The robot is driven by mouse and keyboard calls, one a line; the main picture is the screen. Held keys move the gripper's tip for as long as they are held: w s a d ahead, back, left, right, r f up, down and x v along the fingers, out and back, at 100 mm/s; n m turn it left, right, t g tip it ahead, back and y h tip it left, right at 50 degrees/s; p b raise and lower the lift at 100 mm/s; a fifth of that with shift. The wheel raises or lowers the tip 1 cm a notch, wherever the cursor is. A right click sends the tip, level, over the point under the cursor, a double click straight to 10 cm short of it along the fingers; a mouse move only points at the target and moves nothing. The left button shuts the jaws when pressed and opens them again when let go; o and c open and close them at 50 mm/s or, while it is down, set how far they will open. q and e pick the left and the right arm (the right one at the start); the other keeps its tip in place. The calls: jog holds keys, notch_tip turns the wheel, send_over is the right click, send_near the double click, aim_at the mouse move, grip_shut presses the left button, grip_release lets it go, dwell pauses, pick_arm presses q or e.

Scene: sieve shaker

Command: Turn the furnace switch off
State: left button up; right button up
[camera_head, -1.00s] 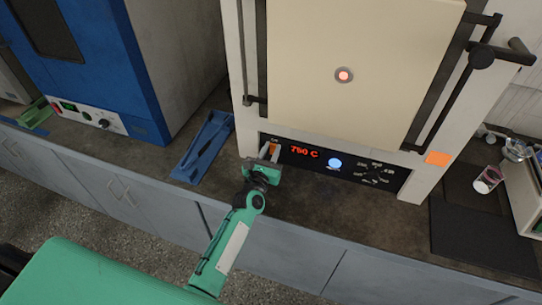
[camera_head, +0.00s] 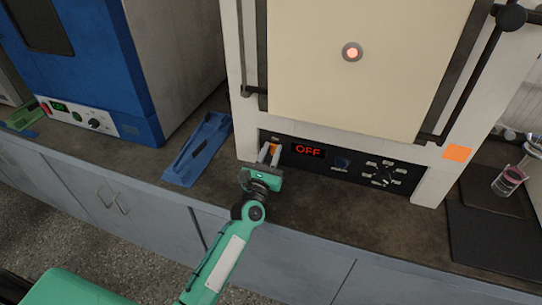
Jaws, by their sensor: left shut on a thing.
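The furnace (camera_head: 245,60) is a large cream box on the counter, with its door shut. Its black front panel (camera_head: 335,168) has a red display (camera_head: 308,150) that reads OFF. The orange furnace switch (camera_head: 272,148) is at the panel's left end, partly hidden by my gripper. My left gripper (camera_head: 268,154) is at the switch, its fingers shut on it. My right gripper is not in view.
A blue oven (camera_head: 90,60) with its own switch and dial stands at the left. A blue tray-like holder (camera_head: 200,145) lies between it and the furnace. A dark mat (camera_head: 490,240) and a cup with red contents (camera_head: 508,182) are at the right.

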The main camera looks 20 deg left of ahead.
pick_arm(q)
jog(key=o, duration=1)
jog(key=shift+s+f, duration=0.1)
jog(key=shift+s, duration=0.05)
jog(key=shift+s+f, duration=0.15)
jog(key=shift+s, duration=0.15)
jog(key=b+v, duration=0.1)
jog(key=v, duration=0.3)
jog(key=shift+s+f, duration=0.1)
jog(key=shift+s, duration=0.15)
jog(key=s+b, duration=0.1)
jog(key=s, duration=0.9)
jog(key=shift+s+a+b, duration=0.15)
jog(key=shift+a+b, duration=0.05)
jog(key=shift+b, duration=0.15)
jog(key=shift+s, duration=0.7)
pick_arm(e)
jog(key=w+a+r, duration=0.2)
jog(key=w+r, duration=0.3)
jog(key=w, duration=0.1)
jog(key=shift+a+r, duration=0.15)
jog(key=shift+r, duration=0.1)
